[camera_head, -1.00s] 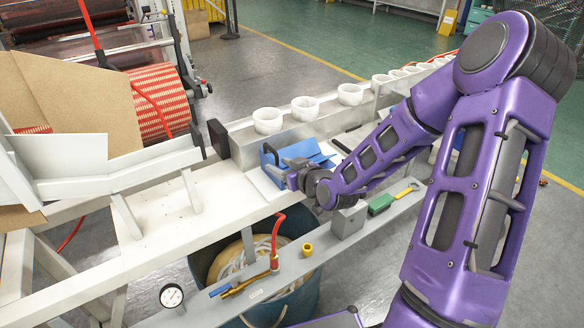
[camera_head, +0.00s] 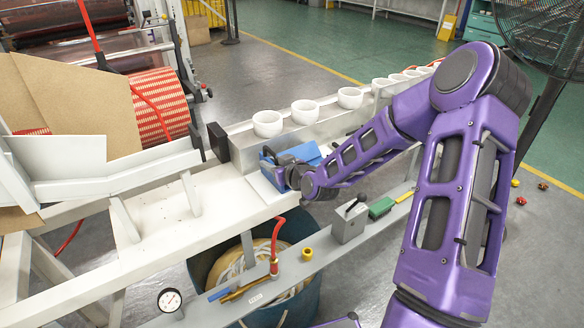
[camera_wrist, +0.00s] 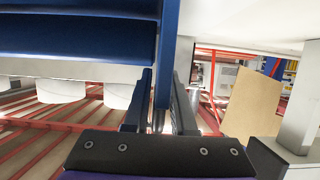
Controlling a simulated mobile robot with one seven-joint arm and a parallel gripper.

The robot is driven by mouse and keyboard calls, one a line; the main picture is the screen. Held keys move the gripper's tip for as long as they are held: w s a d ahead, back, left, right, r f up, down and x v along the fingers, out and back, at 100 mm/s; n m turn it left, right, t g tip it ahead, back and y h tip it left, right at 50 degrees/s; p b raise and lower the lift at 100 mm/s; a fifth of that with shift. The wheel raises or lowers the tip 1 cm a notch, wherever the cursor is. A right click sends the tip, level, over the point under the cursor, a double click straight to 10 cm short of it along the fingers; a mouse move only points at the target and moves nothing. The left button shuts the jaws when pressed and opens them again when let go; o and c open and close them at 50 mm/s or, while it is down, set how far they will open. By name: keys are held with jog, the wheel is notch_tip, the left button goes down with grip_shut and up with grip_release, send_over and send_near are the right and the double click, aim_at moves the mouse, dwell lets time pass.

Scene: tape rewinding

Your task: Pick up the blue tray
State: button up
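The blue tray (camera_head: 306,152) is at the inner edge of the white work surface, below the row of white cups, in the head view. My gripper (camera_head: 278,164) is at its left front end, and my wrist partly hides the tray. In the wrist view the tray's blue underside or side (camera_wrist: 75,40) fills the upper left. Whether the tray is clear of the surface cannot be told.
White cups (camera_head: 268,122) stand in a row on the ledge behind the tray. A dark block (camera_head: 218,140) stands to its left. The white surface (camera_head: 226,207) at left is largely clear.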

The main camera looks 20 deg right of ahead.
grip_shut()
dwell(1.1)
